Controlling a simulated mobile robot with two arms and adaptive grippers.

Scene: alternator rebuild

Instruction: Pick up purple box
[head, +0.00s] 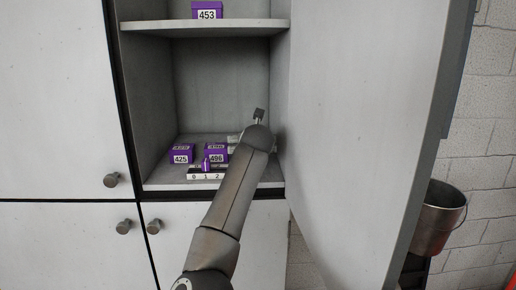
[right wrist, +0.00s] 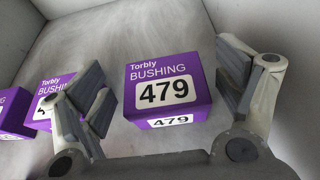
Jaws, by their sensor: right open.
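A purple box labelled "Torbly Bushing 479" (right wrist: 165,92) stands between the spread fingers of my right gripper (right wrist: 167,100) in the right wrist view. The fingers are open, one on each side of the box, with a gap visible at least on the left. In the head view my right arm (head: 229,195) reaches into the open cabinet; box 479 cannot be made out there. Other purple boxes, one marked 425 (head: 181,157) and one that looks like 486 (head: 217,157), stand on the lower shelf. Box 453 (head: 207,11) is on the upper shelf. My left gripper is not in view.
A white holder marked 0 1 2 (head: 205,177) with a small purple item sits at the shelf's front. The open cabinet door (head: 362,120) stands to the right. Two purple boxes (right wrist: 48,97) (right wrist: 14,110) are left of my gripper. A metal bucket (head: 437,218) is at far right.

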